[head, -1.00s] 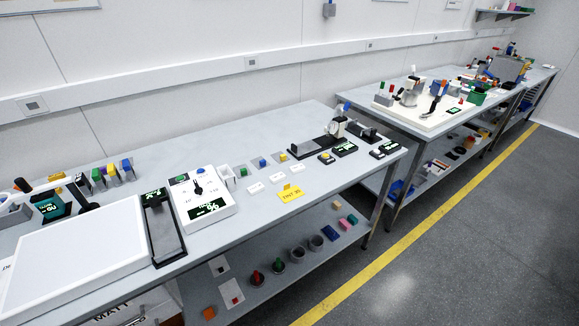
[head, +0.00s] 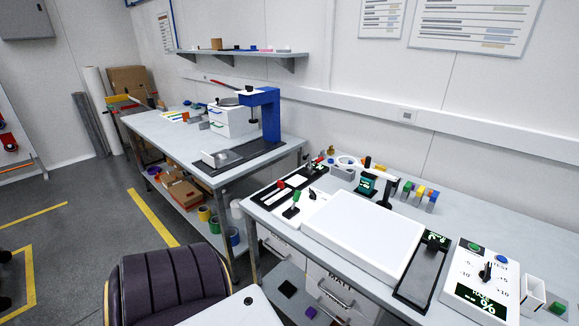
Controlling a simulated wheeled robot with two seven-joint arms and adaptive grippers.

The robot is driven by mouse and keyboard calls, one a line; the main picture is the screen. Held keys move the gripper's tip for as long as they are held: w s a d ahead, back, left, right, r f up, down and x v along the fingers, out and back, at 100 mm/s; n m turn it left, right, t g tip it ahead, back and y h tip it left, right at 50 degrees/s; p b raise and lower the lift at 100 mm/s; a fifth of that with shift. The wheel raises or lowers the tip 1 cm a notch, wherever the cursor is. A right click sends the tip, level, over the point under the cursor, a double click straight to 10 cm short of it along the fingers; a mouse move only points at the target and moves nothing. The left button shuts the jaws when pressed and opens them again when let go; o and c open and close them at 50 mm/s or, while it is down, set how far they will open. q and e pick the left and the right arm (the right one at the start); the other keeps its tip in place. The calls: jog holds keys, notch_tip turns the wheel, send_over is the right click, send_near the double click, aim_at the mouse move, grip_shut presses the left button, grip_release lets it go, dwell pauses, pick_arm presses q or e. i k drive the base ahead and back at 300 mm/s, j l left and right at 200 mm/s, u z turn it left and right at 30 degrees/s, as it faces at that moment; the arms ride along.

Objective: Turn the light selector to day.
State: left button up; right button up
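No control in the head view can be read as the light selector. A white box (head: 481,284) at the lower right has a black knob (head: 486,271), a green and a blue button, number marks and a lit % display. Neither of my grippers is in view.
The large white panel (head: 362,236) fills the near bench middle, with a black slider track (head: 424,270) on its right. Coloured blocks (head: 420,195) stand behind it. Another bench at the left holds a blue clamp stand (head: 270,113) and white drawers (head: 233,121).

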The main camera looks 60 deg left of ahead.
aim_at(312, 195)
jog(key=u, duration=1.6)
